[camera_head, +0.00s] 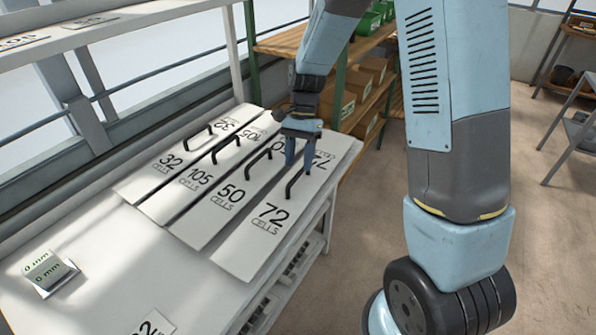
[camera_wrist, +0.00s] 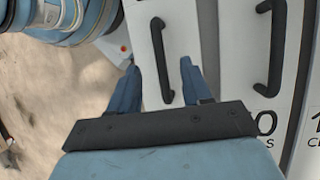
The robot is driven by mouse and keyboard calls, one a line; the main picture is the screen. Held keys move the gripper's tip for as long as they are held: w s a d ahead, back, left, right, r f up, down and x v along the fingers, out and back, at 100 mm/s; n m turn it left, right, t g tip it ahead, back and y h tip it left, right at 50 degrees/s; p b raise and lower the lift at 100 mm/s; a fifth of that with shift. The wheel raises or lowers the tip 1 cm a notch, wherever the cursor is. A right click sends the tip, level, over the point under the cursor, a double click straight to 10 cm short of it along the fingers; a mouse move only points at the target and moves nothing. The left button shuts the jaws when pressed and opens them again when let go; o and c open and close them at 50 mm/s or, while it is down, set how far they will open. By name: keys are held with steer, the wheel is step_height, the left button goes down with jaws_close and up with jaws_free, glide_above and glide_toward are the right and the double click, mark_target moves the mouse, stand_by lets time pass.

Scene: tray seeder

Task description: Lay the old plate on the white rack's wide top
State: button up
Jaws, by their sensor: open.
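Several white plates with black bar handles lie side by side on a white bench top (camera_head: 110,255), marked 32 (camera_head: 150,180), 105 (camera_head: 185,195), 50 (camera_head: 215,215) and 72 (camera_head: 250,245) cells. Nothing marks any plate as the old one. My gripper (camera_head: 301,155) is open and empty over the 72 plate. In the wrist view its two fingers (camera_wrist: 159,66) appear on either side of the 72 plate's handle (camera_wrist: 158,40); I cannot tell how far above it they are. I cannot tell which piece is the white rack.
A small display reading 0 mm (camera_head: 45,268) sits on the bench at left. Part of another numbered plate (camera_head: 152,324) shows at the bottom edge. A white upper shelf (camera_head: 90,32) holds flat labelled pieces. Wooden shelves (camera_head: 290,42) with boxes stand behind. Bare bench lies left of the plates.

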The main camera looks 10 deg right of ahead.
steer(key=v, duration=0.9)
steer(key=shift+r, duration=0.1)
steer(key=s+d+r+n+t, duration=0.45)
steer(key=s+d+r, duration=0.5)
steer(key=r, duration=0.25)
steer(key=s+d+r+n+t, duration=0.1)
steer(key=s+d+r+t, duration=0.1)
steer(key=s, duration=0.4)
steer(key=s+d+r+n+t+h, duration=0.1)
steer(key=s+d+r+n+t, duration=0.1)
steer(key=s, duration=0.5)
steer(key=shift+d+r+t+h, duration=0.3)
steer(key=shift+d+r+t, duration=0.05)
steer(key=shift+d+t, duration=0.55)
steer(key=shift+c, duration=0.6)
steer(key=shift+w+a, duration=0.1)
steer(key=shift+a, duration=0.1)
